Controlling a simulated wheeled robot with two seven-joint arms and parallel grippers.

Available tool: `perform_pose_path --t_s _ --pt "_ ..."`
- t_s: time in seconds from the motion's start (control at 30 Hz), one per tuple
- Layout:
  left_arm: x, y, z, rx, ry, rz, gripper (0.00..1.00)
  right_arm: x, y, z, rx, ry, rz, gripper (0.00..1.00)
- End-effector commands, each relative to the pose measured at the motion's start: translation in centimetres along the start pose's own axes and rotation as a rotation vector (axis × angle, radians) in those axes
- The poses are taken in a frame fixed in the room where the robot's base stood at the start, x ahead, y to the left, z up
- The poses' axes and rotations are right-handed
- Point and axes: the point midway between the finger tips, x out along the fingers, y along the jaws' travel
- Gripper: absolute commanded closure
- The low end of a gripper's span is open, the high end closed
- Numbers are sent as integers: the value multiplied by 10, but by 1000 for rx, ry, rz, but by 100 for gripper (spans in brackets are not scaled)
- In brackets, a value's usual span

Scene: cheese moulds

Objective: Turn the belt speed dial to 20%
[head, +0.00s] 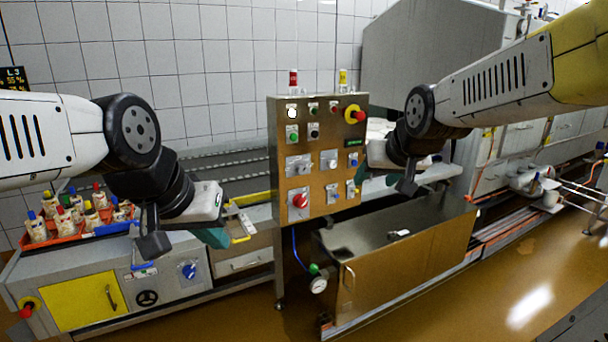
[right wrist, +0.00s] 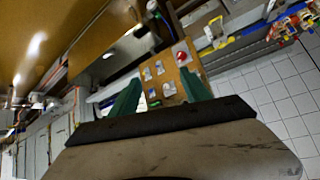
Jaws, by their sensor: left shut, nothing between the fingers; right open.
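The steel control panel (head: 315,150) stands upright in the middle of the head view, carrying buttons, switches on plates and a red knob (head: 299,200) at lower left. Silver knobs on plates (head: 298,165) sit in its middle rows. Labels are too small to read, so I cannot tell which one is the belt speed dial or its setting. My right gripper (head: 364,174) is by the panel's right edge, partly hidden by its own arm. In the right wrist view its green fingers (right wrist: 160,94) are apart, with the panel (right wrist: 165,76) beyond and nothing held. My left gripper (head: 213,237) is shut and empty, left of the panel.
An orange crate (head: 65,240) of bottles with coloured caps sits at left on a grey cabinet. A steel tank (head: 400,260) stands below the panel, with a gauge (head: 318,285) on its left. A conveyor (head: 225,165) runs behind the panel.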

Motion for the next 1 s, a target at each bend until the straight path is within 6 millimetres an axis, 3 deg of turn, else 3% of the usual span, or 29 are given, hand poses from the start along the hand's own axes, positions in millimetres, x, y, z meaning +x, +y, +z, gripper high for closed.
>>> perform_pose_path --t_s 0.03,0.2,0.3,0.43,0.57,0.7,0.83,1.0 --pt "0 0 0 0 0 0 100 24 3 -22 -10 32 6 44" --pt "0 0 0 0 0 0 100 99 7 -92 -55 188 8 44" --pt "0 0 0 0 0 0 100 144 5 -124 -87 280 -7 44" --pt "0 0 0 0 0 0 100 206 -4 -154 -128 394 -46 44" --pt "0 0 0 0 0 0 100 266 -18 -166 -166 502 -108 44" --pt "0 0 0 0 0 0 100 324 -38 -163 -200 610 -194 44" --pt "0 0 0 0 0 0 100 360 -56 -150 -221 685 -272 44" --pt "0 0 0 0 0 0 100 382 -69 -137 -229 738 -333 44"
